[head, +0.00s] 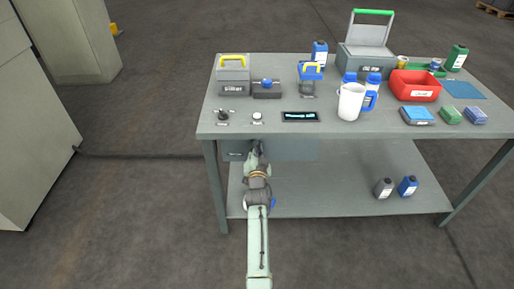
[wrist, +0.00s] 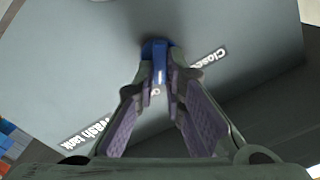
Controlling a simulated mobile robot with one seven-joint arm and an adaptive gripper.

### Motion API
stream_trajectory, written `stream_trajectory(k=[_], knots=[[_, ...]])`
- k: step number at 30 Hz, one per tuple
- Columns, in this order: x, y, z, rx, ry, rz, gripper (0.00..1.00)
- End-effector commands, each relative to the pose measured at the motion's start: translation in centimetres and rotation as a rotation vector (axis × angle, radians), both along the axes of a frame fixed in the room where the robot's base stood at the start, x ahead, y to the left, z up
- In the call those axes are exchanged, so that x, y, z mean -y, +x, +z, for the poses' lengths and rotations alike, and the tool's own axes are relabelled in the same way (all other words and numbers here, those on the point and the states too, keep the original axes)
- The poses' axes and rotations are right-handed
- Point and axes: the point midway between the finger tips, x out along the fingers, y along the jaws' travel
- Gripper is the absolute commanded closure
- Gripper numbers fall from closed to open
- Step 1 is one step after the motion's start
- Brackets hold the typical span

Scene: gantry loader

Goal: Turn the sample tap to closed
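In the wrist view a blue tap handle (wrist: 159,58) stands out from a plain grey panel (wrist: 230,25). My gripper (wrist: 161,80) has its two purple-padded fingers closed in on either side of the handle, with no clear gap at the tips. A "Closed" label (wrist: 208,58) is on the panel to the handle's upper right. A "Wash tank" label (wrist: 88,133) is at lower left. The handle's base and any marks behind the fingers are partly hidden. In the head view my gripper (head: 256,148) is at the workbench's front edge, and the tap is not discernible there.
The workbench (head: 350,130) carries a white jug (head: 350,101), a red bin (head: 415,86), a grey case (head: 366,58) and several smaller items. A lower shelf (head: 320,195) holds two bottles. A grey cabinet (head: 35,120) stands at left; floor between is clear.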

Motion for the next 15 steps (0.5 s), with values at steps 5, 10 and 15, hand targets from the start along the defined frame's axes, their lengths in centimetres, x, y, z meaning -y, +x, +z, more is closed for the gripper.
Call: stream_trajectory(k=[5, 10, 15], knots=[[0.0, -0.01, 0.0, 0.0, 0.0, 0.0, 1.0], [0.0, -0.01, 0.0, 0.0, 0.0, 0.0, 1.0], [0.0, -0.01, -0.01, 0.0, -0.005, 0.0, 1.0]])
